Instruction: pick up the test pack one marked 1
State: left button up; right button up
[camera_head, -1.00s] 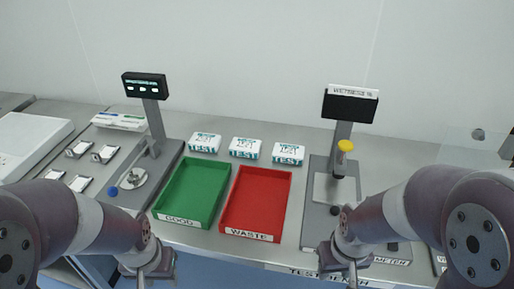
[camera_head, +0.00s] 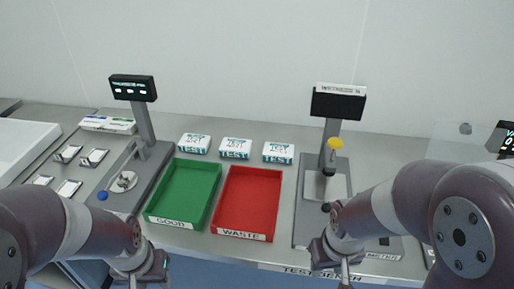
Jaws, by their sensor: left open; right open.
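Three white and teal test packs stand in a row behind the trays in the head view: a left pack (camera_head: 194,144), a middle pack (camera_head: 236,148) and a right pack (camera_head: 278,152). Their number marks are too small to read, so I cannot tell which is marked 1. My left gripper (camera_head: 138,278) is open and empty at the front edge of the bench, left of the green tray's front. My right gripper (camera_head: 340,274) is open and empty at the front edge, in front of the right-hand device. Both are far in front of the packs.
A green GOOD tray (camera_head: 153,219) and a red WASTE tray (camera_head: 216,231) lie between me and the packs. A device with a display (camera_head: 132,88) stands left. Another (camera_head: 338,102) with a yellow knob (camera_head: 335,144) stands right. Bare bench lies around the packs.

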aim_at(194, 143)
jog(key=i+j+z, duration=0.15)
jog(key=j, duration=0.4)
jog(key=j+z, duration=0.15)
jog(key=j, duration=0.45)
jog(key=i+j+z, duration=0.15)
jog(key=j, duration=0.45)
